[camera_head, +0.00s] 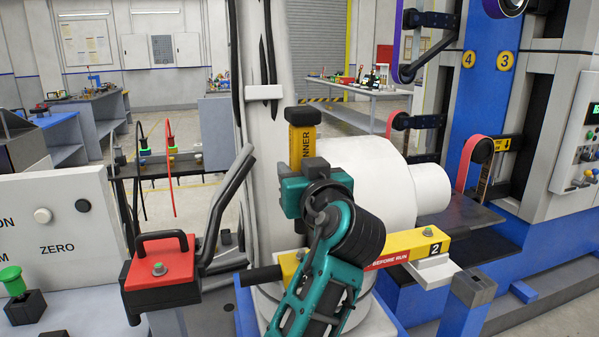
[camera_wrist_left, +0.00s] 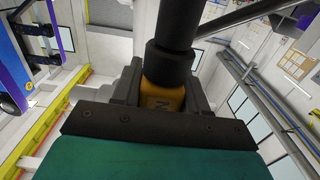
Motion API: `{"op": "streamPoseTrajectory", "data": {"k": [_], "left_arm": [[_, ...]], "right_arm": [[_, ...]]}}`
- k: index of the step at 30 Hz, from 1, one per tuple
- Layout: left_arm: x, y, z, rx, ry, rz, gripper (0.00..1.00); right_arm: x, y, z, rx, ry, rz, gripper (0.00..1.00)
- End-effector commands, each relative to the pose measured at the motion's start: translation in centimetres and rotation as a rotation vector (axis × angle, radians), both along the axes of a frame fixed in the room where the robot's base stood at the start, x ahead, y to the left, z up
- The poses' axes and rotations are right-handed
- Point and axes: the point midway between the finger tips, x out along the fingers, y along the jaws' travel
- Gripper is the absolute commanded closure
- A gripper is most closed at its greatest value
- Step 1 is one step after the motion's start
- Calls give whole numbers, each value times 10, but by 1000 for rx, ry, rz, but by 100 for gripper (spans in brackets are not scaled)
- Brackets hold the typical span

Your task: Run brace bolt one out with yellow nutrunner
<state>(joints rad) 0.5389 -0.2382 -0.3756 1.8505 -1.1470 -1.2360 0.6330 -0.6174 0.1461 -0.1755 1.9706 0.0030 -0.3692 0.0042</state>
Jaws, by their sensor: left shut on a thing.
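My left gripper (camera_head: 306,174), teal with dark fingers, is shut on the yellow nutrunner (camera_head: 303,145). The nutrunner stands about upright, with a black top and part of its lettering showing. Its lower end is hidden behind my gripper and arm. In the left wrist view the yellow body (camera_wrist_left: 162,100) sits between the dark fingers, with a thick black part above it. The yellow brace (camera_head: 415,243), marked 2 at its right end, lies across below the white cylinder. My arm hides its middle, and I cannot make out bolt one. My right gripper is not in view.
The white cylinder (camera_head: 385,180) stands close behind the nutrunner. A red box with a black handle (camera_head: 162,268) is at left, beside a white panel (camera_head: 60,225) with knobs. Blue-and-white machinery (camera_head: 480,90) stands at right. A black lever (camera_head: 228,205) rises left of my arm.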

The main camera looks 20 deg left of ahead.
Motion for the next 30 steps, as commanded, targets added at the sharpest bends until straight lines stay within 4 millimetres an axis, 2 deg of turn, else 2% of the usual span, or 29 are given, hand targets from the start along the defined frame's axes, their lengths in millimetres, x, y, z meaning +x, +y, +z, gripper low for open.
{"op": "streamPoseTrajectory", "data": {"k": [30], "left_arm": [[-66, -20, 35, -6, 0, -3, 94]], "right_arm": [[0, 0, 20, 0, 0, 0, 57]]}}
